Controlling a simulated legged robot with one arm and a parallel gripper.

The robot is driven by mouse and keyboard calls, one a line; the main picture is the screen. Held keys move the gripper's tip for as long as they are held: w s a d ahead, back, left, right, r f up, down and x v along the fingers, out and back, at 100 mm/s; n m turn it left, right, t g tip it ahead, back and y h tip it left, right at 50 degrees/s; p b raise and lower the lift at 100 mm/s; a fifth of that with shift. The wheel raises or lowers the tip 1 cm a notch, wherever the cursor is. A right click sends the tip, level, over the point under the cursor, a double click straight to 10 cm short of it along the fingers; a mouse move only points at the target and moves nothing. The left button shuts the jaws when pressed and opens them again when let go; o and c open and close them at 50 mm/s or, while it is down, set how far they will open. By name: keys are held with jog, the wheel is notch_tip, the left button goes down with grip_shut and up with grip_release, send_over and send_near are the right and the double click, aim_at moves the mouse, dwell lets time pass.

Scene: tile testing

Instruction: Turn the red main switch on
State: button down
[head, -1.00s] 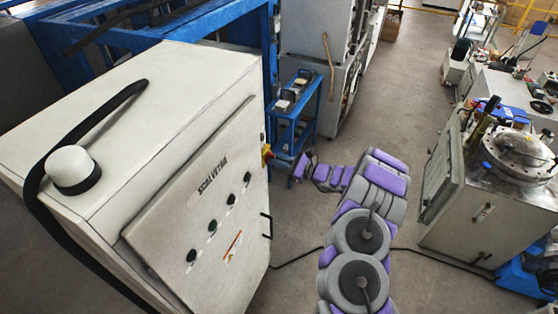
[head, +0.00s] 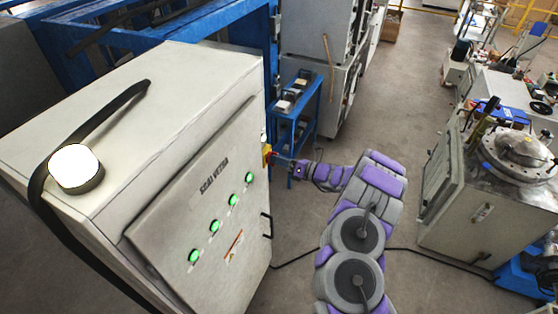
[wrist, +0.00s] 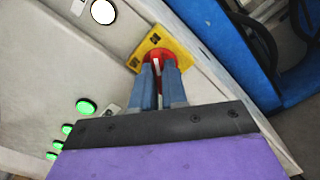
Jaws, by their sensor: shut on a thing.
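The red main switch (wrist: 158,58) sits on a yellow plate (wrist: 147,43) on the cabinet's side face. In the head view its yellow plate (head: 267,154) shows at the cabinet's right edge. My gripper (wrist: 158,72) is shut on the red switch knob, with one blue-grey finger on each side, and they hide part of it. In the head view my gripper (head: 280,160) reaches the switch from the right. The cabinet (head: 130,110) has several green buttons (head: 214,226) lit on its front, and its top lamp (head: 75,167) glows white.
A blue cart (head: 300,108) stands just behind my gripper. A blue frame (head: 150,32) is behind the cabinet. A machine (head: 480,200) stands to the right, with open floor (head: 400,120) between. A cable (head: 300,257) lies on the floor.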

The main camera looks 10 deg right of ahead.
jog(key=shift+w+d+r+m, duration=0.1)
jog(key=shift+d+r+m, duration=0.05)
jog(key=shift+m, duration=0.55)
jog(key=c, duration=1.2)
grip_release()
jog(key=shift+o, duration=0.2)
jog(key=shift+f, duration=0.2)
jog(key=p+v, duration=0.1)
jog(key=v, duration=1.6)
jog(key=shift+d, duration=0.2)
